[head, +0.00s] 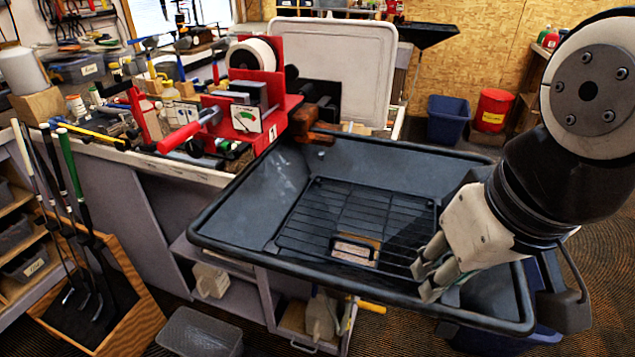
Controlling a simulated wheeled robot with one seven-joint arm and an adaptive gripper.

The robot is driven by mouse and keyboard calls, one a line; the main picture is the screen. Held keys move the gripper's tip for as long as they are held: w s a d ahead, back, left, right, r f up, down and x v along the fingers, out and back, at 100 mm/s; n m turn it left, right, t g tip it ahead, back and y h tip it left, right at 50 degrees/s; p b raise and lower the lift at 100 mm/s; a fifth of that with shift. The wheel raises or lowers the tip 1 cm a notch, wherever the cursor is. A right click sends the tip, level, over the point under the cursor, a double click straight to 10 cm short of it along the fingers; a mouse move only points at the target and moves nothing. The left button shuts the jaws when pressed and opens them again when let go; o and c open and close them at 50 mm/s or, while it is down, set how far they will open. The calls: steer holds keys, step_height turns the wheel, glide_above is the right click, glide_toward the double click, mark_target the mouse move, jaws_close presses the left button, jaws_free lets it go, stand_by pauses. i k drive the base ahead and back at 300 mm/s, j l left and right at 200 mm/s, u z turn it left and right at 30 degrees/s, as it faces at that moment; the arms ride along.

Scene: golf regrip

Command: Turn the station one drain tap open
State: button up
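The station one red vise (243,122), with a "1" plate, stands on the bench at the back of a dark basin (215,222). A short yellow lever (370,306) sticks out below the basin's front rim; it looks like the drain tap handle. It lies roughly level and points right, and its valve body is hard to make out. My gripper (424,281) hangs over the right part of the basin, above and to the right of the lever and apart from it. Its fingers look parted, with nothing visible between them.
A wire rack (345,215) lies in the basin. The basin's front rim stands between my gripper and the lever. A jug (321,316) stands on the shelf below, left of the lever. A grey bin (200,333) and a club rack (100,290) are at left.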

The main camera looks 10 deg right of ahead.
mark_target(378, 308)
steer(key=k+l+u, duration=0.2)
steer(key=u, duration=0.15)
steer(key=k+l+u, duration=0.1)
steer(key=k+u, duration=0.3)
